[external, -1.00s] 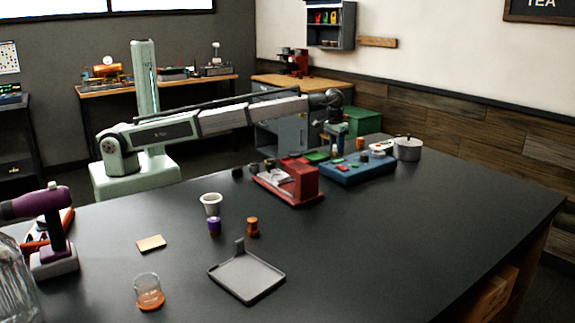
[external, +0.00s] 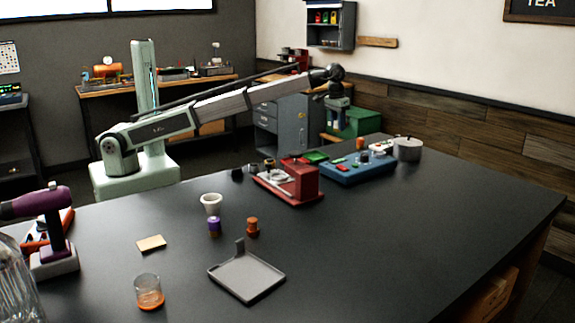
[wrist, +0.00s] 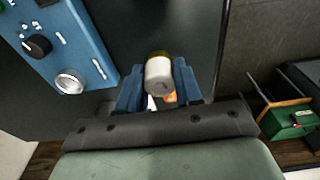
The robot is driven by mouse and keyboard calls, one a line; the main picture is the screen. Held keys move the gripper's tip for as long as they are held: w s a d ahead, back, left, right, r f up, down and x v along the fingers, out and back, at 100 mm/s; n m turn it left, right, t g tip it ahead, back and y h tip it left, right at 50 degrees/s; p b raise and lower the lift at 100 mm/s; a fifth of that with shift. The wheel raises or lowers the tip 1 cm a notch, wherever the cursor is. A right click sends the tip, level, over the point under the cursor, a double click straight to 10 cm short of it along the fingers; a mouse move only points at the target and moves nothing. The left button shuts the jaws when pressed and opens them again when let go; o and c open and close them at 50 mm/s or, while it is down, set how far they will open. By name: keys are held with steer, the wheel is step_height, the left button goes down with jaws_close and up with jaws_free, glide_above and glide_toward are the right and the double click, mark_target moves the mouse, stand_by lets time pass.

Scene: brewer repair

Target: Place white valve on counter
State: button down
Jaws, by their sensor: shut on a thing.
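In the wrist view, the white valve (wrist: 158,73), a short white cylinder with a brass-coloured far end, sits between the two blue fingers of my gripper (wrist: 158,88). The fingers are shut on it. In the external view, my gripper (external: 338,108) hangs well above the far edge of the dark counter (external: 420,220), behind the blue panel. The valve is too small to make out there. Something small and orange shows beneath the valve in the wrist view, partly hidden by the fingers.
The blue panel (external: 355,170), red machine (external: 300,182) and lidded pot (external: 407,149) stand at the counter's far side. A grey tray (external: 247,278), white cup (external: 211,203), purple jar (external: 214,225) and orange jar (external: 252,226) stand nearer. The counter's right part is clear.

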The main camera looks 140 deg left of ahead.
step_height(320, 180, up, 6)
steer(key=shift+w+f, duration=0.1)
steer(key=w+d+m, duration=0.4)
steer(key=w+d, duration=1.3)
steer(key=d, duration=0.1)
steer(key=w+d+m, duration=0.2)
steer(key=w+d, duration=0.2)
steer(key=d, duration=0.3)
steer(key=w+d+m+t, duration=0.1)
steer(key=w+d, duration=0.3)
steer(key=d, duration=0.3)
steer(key=w+d+m, duration=0.2)
steer(key=w+d, duration=0.1)
steer(key=d, duration=0.4)
steer(key=m+h, duration=0.1)
steer(key=m, duration=0.8)
glide_above(138, 275)
step_height(138, 275, down, 4)
steer(key=f, duration=0.1)
steer(key=shift+f, duration=5.25)
steer(key=shift+f, duration=0.1)
